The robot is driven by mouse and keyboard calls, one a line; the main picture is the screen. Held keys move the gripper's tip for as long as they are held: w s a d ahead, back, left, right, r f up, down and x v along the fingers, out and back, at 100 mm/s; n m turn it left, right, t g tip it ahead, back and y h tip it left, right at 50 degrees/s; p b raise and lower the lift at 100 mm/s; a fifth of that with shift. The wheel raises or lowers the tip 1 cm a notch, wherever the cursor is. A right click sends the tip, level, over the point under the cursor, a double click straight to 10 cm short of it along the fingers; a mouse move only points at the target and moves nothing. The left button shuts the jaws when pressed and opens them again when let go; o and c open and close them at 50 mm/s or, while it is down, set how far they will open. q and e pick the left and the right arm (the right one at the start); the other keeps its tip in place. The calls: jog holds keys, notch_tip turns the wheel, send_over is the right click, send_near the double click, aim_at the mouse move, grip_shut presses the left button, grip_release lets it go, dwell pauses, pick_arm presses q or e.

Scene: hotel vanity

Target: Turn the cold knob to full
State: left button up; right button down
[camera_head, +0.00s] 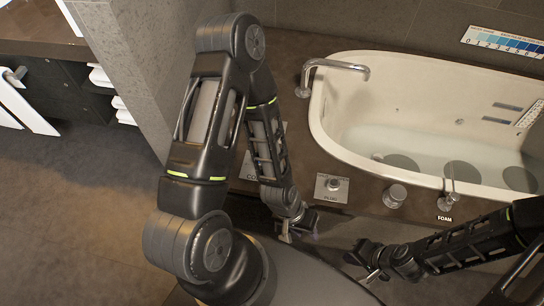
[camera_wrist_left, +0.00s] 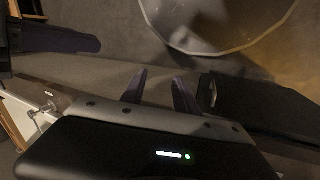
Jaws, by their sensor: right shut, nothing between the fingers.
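A square plate (camera_head: 246,170) with lettering starting "CO" is on the tub deck. My left arm covers most of it, so I cannot see how its knob is turned. My left gripper (camera_head: 291,234) hangs in front of the deck's front edge, below and right of that plate and apart from it. In the left wrist view its fingers (camera_wrist_left: 160,92) are spread with nothing between them. My right gripper (camera_head: 366,268) is shut and empty, lower and right of the left one, in front of the deck.
A plate marked PLUG with a small knob (camera_head: 333,184), a round knob (camera_head: 395,195) and a FOAM lever (camera_head: 449,196) line the deck. The bathtub (camera_head: 330,130) with water and a chrome spout (camera_head: 336,65) lies behind. A grey wall (camera_head: 140,60) stands left; open floor (camera_head: 70,210) is beyond.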

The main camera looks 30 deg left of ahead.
pick_arm(q)
jog(key=shift+o, duration=0.4)
